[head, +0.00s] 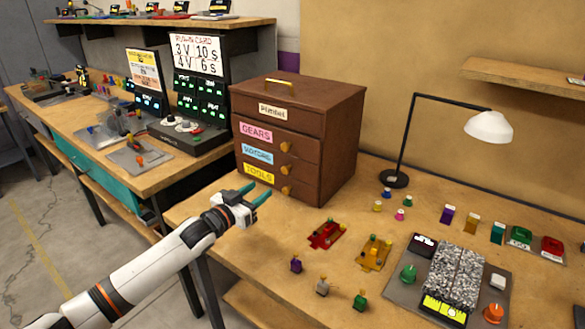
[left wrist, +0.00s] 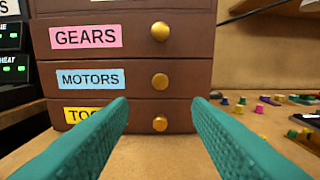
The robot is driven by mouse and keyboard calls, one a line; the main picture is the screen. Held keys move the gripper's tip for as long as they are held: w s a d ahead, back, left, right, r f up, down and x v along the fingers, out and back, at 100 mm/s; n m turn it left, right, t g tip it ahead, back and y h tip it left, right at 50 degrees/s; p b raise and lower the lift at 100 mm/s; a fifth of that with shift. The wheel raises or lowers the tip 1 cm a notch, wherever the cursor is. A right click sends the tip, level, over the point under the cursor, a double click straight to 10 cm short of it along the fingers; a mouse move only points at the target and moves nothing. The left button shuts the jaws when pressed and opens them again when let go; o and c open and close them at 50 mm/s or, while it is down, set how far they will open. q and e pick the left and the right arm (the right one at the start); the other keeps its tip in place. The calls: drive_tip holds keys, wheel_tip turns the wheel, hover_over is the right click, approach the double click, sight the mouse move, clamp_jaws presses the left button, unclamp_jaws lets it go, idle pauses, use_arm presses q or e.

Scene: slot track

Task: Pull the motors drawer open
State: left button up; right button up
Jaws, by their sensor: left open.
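The brown wooden drawer cabinet (head: 335,130) stands on the bench with its drawers closed. The motors drawer (head: 258,155) is the middle one, with a blue label and a round brass knob (left wrist: 160,81). The gears drawer (left wrist: 85,37), with a pink label, is above it, and the tools drawer (left wrist: 78,113), with a yellow label, is below. My left gripper (head: 256,194) is open and empty in front of the cabinet, apart from the knobs. In the left wrist view its teal fingers (left wrist: 160,112) are spread, with the tools knob showing between their tips. My right gripper is not in view.
A desk lamp (head: 489,126) stands right of the cabinet. A red car (head: 325,234), a yellow car (head: 375,252), several small pegs and a track panel (head: 408,294) lie on the bench to the right. A black control rack (head: 200,95) stands left of the cabinet.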

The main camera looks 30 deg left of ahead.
sight(284, 172)
use_arm(q)
drive_tip(key=w, duration=1)
drive_tip(key=shift+d+r, duration=0.15)
drive_tip(key=shift+d, duration=0.25)
drive_tip(key=shift+w, duration=0.65)
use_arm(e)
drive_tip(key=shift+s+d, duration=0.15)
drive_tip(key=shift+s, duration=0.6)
use_arm(q)
drive_tip(key=shift+c, duration=0.3)
clamp_jaws()
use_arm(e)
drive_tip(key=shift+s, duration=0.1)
